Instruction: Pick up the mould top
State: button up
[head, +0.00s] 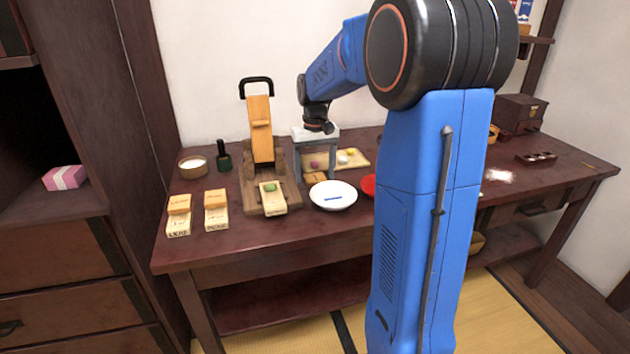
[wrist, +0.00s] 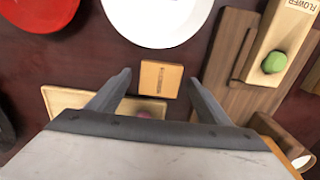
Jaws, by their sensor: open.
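The mould top (wrist: 160,79) is a small light-wood block with dark lettering on its face. It lies flat on the dark table, and in the head view (head: 315,177) it shows just behind the white plate. My gripper (wrist: 160,77) is open and points down over it. In the wrist view one fingertip is on each side of the block, with a gap on both sides, so the block is not held. The flower mould base (wrist: 285,35) holds a green ball (wrist: 274,62) and rests on the wooden press, to the right in the wrist view.
The white plate (head: 333,195) and red dish (head: 368,184) stand in front. The wooden press (head: 262,150) rises close on the left. A tray (wrist: 63,96) with coloured balls lies behind. The front table strip is clear.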

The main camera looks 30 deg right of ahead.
jog(key=c, duration=1.1)
